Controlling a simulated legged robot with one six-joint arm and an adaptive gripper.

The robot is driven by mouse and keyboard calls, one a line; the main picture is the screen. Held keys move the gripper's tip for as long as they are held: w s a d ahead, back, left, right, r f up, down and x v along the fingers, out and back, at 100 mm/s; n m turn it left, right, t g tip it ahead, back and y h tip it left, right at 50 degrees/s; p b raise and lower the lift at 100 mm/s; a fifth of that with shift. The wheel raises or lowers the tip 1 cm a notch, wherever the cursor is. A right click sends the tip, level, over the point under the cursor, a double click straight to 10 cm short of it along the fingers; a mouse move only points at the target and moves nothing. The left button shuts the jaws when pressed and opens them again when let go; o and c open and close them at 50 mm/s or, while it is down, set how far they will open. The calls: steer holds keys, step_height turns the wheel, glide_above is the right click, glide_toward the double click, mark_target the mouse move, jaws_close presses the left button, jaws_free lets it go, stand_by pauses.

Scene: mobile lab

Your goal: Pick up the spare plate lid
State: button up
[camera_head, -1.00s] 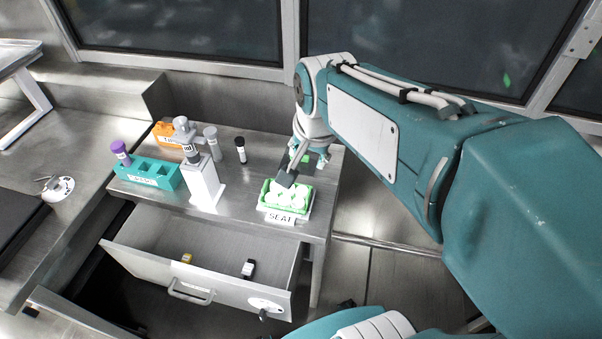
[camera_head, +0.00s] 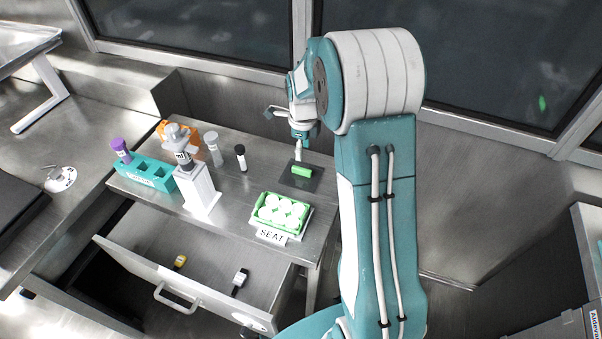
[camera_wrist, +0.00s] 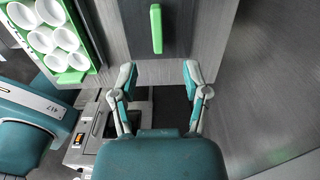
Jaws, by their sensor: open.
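The spare plate lid appears to be the dark flat plate (camera_head: 312,184) with a green bar handle (camera_head: 302,171), lying on the bench near its right end. In the wrist view the green handle (camera_wrist: 156,28) stands ahead of my gripper, upper middle. My gripper (camera_wrist: 160,72) is open and empty, its two fingers spread to either side of the handle's line and short of it. In the head view my gripper (camera_head: 299,153) hangs just above and behind the handle, partly hidden by my arm. I cannot tell the exact height gap.
A green tray of white round wells (camera_head: 306,220), labelled SEAT, sits in front of the lid; it also shows in the wrist view (camera_wrist: 88,73). A white stand (camera_head: 198,190), teal rack (camera_head: 146,173) and dark-capped vial (camera_head: 240,157) stand left. The drawer (camera_head: 205,262) is open below.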

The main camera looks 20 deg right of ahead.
mark_target(302, 169)
steer(key=f, duration=0.3)
steer(key=shift+d+f, duration=0.15)
steer(key=shift+d, duration=0.05)
steer(key=f, duration=0.2)
steer(key=a+f, duration=0.1)
steer(key=f, duration=0.1)
steer(key=shift+f, duration=0.15)
steer(key=shift+d+f, duration=0.1)
steer(key=shift+f, duration=0.3)
steer(key=shift+d, duration=0.1)
jaws_close()
